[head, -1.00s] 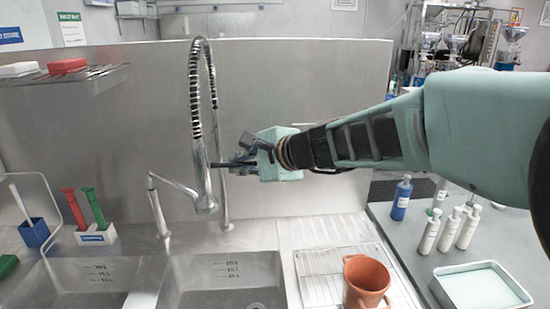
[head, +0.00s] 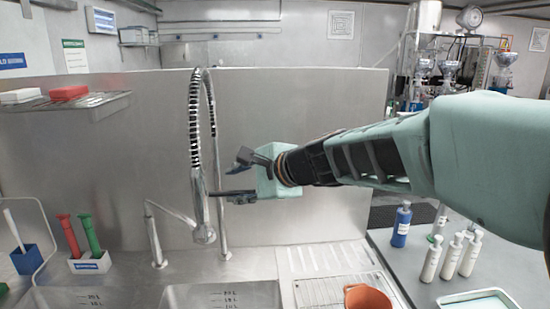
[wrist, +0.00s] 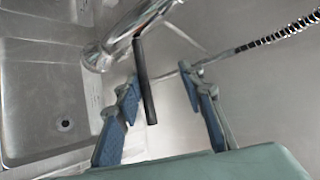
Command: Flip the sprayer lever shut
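The sprayer (head: 200,186) hangs from a spring hose at the tap, its head (head: 204,235) pointing down over the sink. In the wrist view its chrome body (wrist: 118,38) crosses the upper left. The dark sprayer lever (wrist: 145,82) sticks out from that body and reaches between my fingers, nearer the left one. No clear contact shows. My gripper (head: 229,177) is open just right of the sprayer, and its fingers also show in the wrist view (wrist: 161,82). In the head view I cannot clearly separate the lever from the lower finger.
The spring hose (head: 195,105) arches above, beside a riser pipe (head: 222,215). A second tap (head: 152,230) stands left. An orange jug (head: 367,299) sits on the drying rack (head: 322,291). Bottles (head: 447,257) stand on the right counter. A steel splashback (head: 300,105) is behind.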

